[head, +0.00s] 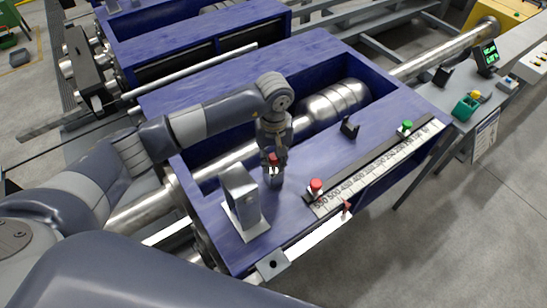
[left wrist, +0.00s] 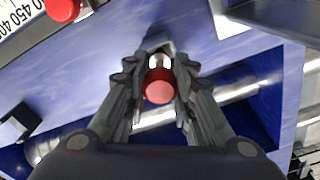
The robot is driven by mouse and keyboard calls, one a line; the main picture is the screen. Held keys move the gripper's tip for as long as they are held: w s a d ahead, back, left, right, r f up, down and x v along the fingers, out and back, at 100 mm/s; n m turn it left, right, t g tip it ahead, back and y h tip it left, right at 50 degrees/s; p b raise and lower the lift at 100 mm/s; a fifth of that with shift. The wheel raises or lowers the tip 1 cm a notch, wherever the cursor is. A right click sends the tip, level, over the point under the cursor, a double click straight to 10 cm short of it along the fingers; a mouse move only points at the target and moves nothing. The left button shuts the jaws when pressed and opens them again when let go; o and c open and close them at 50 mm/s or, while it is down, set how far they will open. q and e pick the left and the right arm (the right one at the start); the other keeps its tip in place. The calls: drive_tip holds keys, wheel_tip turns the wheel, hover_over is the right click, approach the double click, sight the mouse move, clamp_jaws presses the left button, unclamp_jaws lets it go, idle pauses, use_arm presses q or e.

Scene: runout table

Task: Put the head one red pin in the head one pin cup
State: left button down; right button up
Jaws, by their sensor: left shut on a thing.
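My left gripper (head: 273,153) points down over the blue table and is shut on a red-headed pin (head: 272,158). In the left wrist view, the gripper (left wrist: 159,95) has a finger on each side of the pin's round red head (left wrist: 159,91). A small dark grey cup (head: 275,181) stands directly under the fingertips in the head view; I take it for the pin cup. The pin's lower end is hidden, and I cannot tell whether it is inside the cup. My right gripper is not in view.
A grey upright block (head: 239,196) on a pale base stands left of the cup. A red-topped piece (head: 315,187) and a green-topped piece (head: 406,127) sit along the number scale (head: 385,163). A small black bracket (head: 349,128) stands behind. A roller (head: 338,102) lies in the open recess.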

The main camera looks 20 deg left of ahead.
use_arm(q)
drive_tip(key=shift+f, duration=0.2)
drive_tip(key=c, duration=1.3)
unclamp_jaws()
drive_tip(key=shift+r, duration=0.1)
drive_tip(key=shift+c, duration=0.2)
drive_tip(key=shift+r, duration=0.15)
drive_tip(key=shift+w+r, duration=0.1)
drive_tip(key=shift+r, duration=0.15)
wheel_tip(320, 180, up, 11)
drive_tip(key=b, duration=0.4)
drive_tip(key=shift+f, duration=0.15)
drive_tip(key=shift+r, duration=0.4)
